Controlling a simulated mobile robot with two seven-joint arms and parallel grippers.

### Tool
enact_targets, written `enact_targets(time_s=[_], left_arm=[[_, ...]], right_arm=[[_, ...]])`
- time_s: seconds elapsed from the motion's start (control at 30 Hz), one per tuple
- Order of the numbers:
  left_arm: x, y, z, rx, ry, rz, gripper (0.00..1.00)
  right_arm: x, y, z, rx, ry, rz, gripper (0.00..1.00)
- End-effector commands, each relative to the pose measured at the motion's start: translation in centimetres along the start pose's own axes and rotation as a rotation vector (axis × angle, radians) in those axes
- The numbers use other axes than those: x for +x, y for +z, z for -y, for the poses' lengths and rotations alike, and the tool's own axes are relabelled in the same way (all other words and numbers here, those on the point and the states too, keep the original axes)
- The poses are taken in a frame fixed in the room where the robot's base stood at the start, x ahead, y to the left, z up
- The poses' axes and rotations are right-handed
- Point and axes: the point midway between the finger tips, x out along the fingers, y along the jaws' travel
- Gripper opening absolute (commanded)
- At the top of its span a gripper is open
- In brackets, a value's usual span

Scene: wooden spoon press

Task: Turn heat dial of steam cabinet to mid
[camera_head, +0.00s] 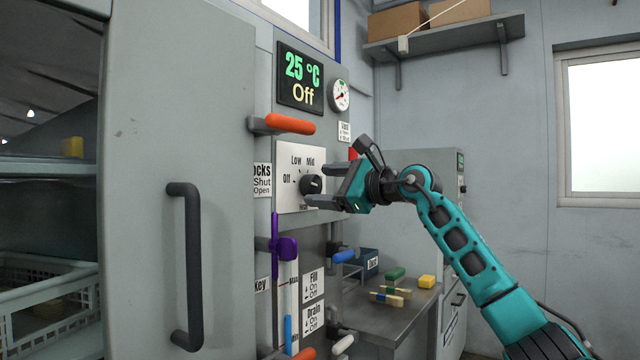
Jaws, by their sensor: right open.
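The steam cabinet's heat dial (311,184) is a black knob on a pale plate (288,205) marked Off, Low and Mid, with a lower label partly hidden. The knob's white mark seems to point left, toward Off. The display (300,80) above reads 25 °C and Off. My right gripper (315,185) is open, with its fingers pointing left at the dial, one above the knob and one below it. I cannot tell whether they touch the knob. My left gripper is not in view.
An orange lever (290,124) sticks out above the dial, and a purple handle (284,246) stands below. A large door with a dark handle (186,265) is at left. A bench (395,315) with coloured blocks stands behind, below my right arm.

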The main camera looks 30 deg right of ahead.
Motion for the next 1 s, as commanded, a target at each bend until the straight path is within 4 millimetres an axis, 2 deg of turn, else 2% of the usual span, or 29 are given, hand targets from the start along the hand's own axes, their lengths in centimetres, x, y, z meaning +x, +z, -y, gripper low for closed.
enact_targets(time_s=[0.2, 0.47, 1.0], left_arm=[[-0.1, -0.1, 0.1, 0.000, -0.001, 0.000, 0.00], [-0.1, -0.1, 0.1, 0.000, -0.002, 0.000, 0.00], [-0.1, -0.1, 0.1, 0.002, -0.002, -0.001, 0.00]], right_arm=[[1.5, 0.0, 0.0, 0.000, 0.000, 0.000, 0.75], [1.6, 0.0, 0.0, 0.000, 0.001, 0.000, 0.75], [1.6, 0.0, 0.0, 0.000, 0.001, -0.001, 0.26]])
